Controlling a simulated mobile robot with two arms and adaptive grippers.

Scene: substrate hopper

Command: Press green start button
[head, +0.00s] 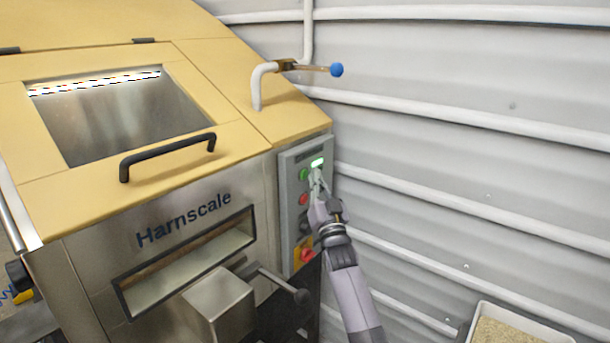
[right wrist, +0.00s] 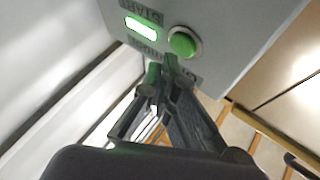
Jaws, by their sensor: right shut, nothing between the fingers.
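The green start button (head: 303,174) is on the grey control panel (head: 286,215) on the hopper's right side. A bright green lit indicator (head: 317,162) is above and right of it. In the right wrist view the round green button (right wrist: 183,42) has a pale ring, with the lit indicator (right wrist: 141,27) beside it. My right gripper (head: 316,178) is shut and empty, its tips just right of the button. In the right wrist view the fingertips (right wrist: 162,68) are close to the panel, below the button in the picture; I cannot tell whether they touch the panel. My left gripper is not in view.
A red button (head: 303,199) and a red-yellow switch (head: 306,255) are lower on the panel. A blue-knobbed valve lever (head: 336,69) is above. A black lid handle (head: 168,153) is left. A tray of granules (head: 507,330) is bottom right, near the corrugated wall (head: 480,120).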

